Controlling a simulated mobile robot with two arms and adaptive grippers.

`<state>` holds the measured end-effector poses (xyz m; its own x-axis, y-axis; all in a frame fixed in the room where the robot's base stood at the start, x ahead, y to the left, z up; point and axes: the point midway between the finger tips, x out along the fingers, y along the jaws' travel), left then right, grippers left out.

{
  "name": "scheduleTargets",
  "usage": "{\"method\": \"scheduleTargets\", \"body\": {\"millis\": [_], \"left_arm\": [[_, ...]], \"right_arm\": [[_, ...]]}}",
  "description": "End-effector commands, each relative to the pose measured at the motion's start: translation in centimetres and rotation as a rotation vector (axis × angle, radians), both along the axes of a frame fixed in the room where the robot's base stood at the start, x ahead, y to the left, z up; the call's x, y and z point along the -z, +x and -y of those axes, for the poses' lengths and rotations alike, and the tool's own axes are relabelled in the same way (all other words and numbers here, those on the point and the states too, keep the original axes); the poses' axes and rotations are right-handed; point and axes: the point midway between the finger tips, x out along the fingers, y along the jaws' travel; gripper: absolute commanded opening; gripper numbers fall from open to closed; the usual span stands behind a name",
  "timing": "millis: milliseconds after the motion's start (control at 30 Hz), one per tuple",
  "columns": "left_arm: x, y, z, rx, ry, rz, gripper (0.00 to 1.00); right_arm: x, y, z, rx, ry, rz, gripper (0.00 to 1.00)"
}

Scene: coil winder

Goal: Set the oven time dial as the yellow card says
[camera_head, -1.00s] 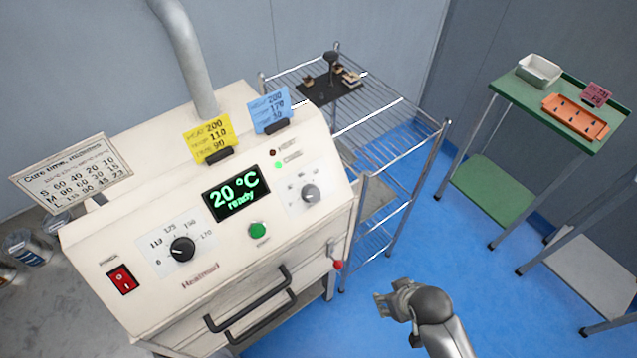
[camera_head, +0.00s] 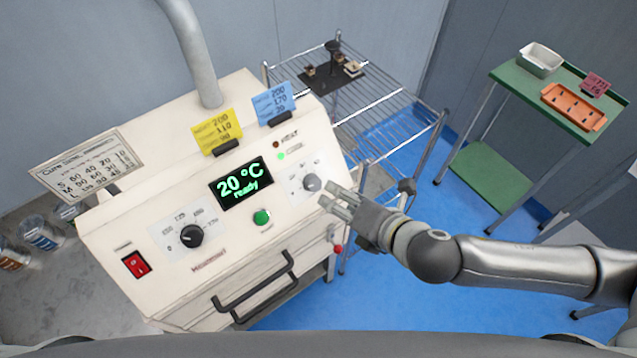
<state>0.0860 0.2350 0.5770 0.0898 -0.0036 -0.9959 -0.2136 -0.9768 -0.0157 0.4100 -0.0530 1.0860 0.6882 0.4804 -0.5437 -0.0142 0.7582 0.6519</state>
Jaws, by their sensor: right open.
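The cream oven (camera_head: 130,215) has a sloped front panel. Its grey dial (camera_head: 312,183) is at the panel's right, with small marks too blurred to read. The black dial (camera_head: 191,236) is at the left, in a ring of larger numbers. The yellow card (camera_head: 217,132) stands on top; its lines end in 200, 110 and what looks like 90. My right gripper (camera_head: 336,203) is open and empty, its fingertips just right of and below the grey dial, pointing at it. I cannot tell whether they touch it. My left gripper is not in view.
The display (camera_head: 241,183) reads 20 °C ready. A green button (camera_head: 262,217), red switch (camera_head: 136,264), blue card (camera_head: 273,103) and white time chart (camera_head: 88,168) are close by. A wire rack (camera_head: 400,105) stands behind my right arm. A green table (camera_head: 500,80) holds trays.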

Motion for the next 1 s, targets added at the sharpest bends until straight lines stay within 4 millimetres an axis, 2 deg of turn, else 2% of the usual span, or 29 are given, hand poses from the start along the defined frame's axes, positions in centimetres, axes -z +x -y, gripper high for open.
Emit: {"method": "scheduleTargets", "body": {"millis": [167, 700, 1000], "left_arm": [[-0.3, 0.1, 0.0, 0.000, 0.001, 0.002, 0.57], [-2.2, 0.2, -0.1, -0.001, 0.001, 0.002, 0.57], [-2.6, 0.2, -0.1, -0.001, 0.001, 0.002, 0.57]], "right_arm": [[0.4, 0.5, -0.1, -0.022, -0.023, 0.014, 0.54], [4.4, 5.6, -3.9, -0.019, -0.020, 0.012, 0.54], [5.9, 7.2, -5.0, -0.019, -0.019, 0.011, 0.54]]}}
